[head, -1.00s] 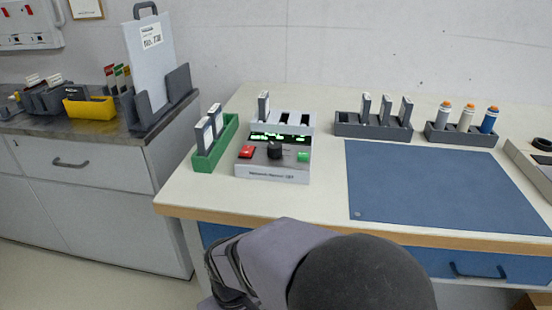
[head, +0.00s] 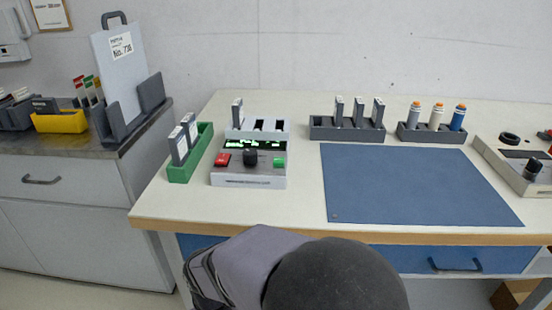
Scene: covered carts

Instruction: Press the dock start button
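The dock (head: 247,181) is a light grey box on the white table, left of the blue mat. Its sloped face has a red button (head: 222,159) at left, a black knob (head: 250,157) in the middle and a green button (head: 279,162) at right. A lit green display (head: 254,145) sits above them. Behind it is a row of slots, with one grey-and-white module (head: 238,112) upright in the leftmost slot; the others look empty and dark. My arm shows at the bottom, in front of the table edge. My gripper is not in view.
A green rack (head: 190,168) with two modules stands just left of the dock. A grey rack (head: 346,133) with three modules and a holder (head: 430,137) with three bottles stand at the back. The blue mat (head: 415,188) is bare. Another device (head: 510,165) is at right.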

